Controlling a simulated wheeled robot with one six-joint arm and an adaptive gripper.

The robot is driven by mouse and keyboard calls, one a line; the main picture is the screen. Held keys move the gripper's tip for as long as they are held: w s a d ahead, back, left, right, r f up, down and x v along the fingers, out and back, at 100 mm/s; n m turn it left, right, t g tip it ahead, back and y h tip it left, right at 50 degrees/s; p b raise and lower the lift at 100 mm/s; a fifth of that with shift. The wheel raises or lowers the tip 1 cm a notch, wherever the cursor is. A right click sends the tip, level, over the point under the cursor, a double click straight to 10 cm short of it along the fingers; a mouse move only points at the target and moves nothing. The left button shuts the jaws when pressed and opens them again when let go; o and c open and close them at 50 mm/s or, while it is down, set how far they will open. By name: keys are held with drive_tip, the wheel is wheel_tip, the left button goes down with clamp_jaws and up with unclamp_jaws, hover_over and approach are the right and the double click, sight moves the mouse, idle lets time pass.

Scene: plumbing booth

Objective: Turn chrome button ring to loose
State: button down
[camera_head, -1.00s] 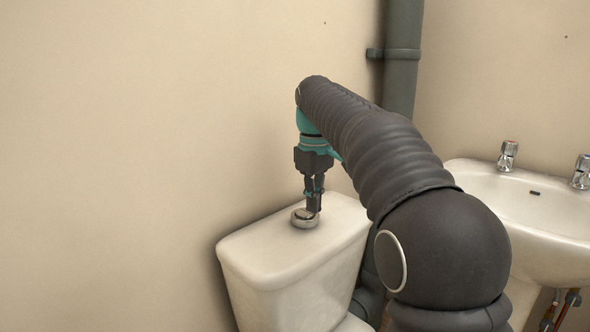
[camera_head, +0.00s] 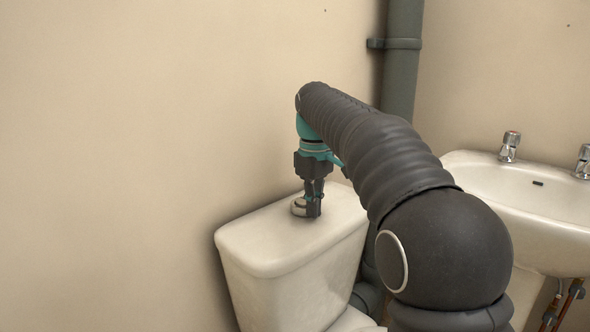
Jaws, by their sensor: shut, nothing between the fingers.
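The chrome button ring (camera_head: 297,207) sits on top of the white cistern lid, near the middle of its back part. My gripper (camera_head: 313,214) points straight down and is shut, with its fingertips at the right side of the ring. The fingers and gripper body hide the right part of the ring. I cannot tell whether the fingertips touch the ring or the lid.
The cistern lid (camera_head: 262,243) is otherwise bare. A wall stands close behind it. A grey soil pipe (camera_head: 404,70) runs up the corner behind my arm. A white basin (camera_head: 520,205) with two chrome taps (camera_head: 510,146) stands at the right.

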drive_tip(key=shift+w+d+p, duration=0.8)
drive_tip(key=shift+d+p, duration=0.2)
drive_tip(key=shift+p, duration=1.1)
drive_tip(key=shift+w+d, duration=0.15)
drive_tip(key=shift+w, duration=0.15)
drive_tip(key=shift+w+d, duration=0.2)
drive_tip(key=shift+w, duration=0.2)
drive_tip(key=shift+d, duration=0.1)
drive_tip(key=shift+s+d, duration=0.15)
drive_tip(key=shift+d, duration=0.05)
drive_tip(key=shift+r, duration=3.05)
drive_tip(key=shift+d, duration=0.1)
